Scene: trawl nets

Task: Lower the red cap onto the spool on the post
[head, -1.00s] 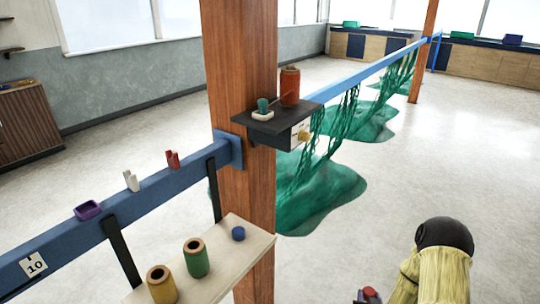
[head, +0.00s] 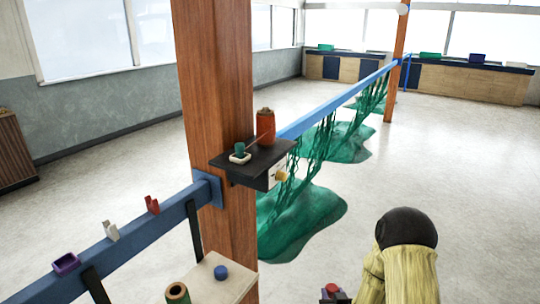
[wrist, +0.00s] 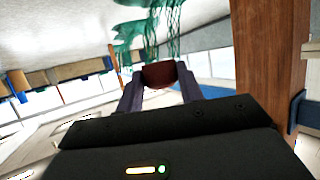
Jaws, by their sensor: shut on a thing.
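The orange-red spool (head: 265,130) stands upright on a small black shelf (head: 262,179) fixed to the wooden post (head: 216,82). Its top shows no cap. My gripper (head: 333,293) is at the bottom edge of the head view, lower in the picture than the spool and to its right. In the wrist view my gripper (wrist: 158,84) is shut on the dark red cap (wrist: 158,74), held between the two fingertips. The cap is apart from the spool. Only a small red part of the cap shows in the head view. The spool cannot be made out in the wrist view.
A green piece on a white base (head: 240,155) sits beside the spool, with a thin line between them. A yellow knob (head: 281,176) sticks out from the shelf. Green nets (head: 305,215) hang from the blue rail (head: 340,95) behind. Floor to the right is clear.

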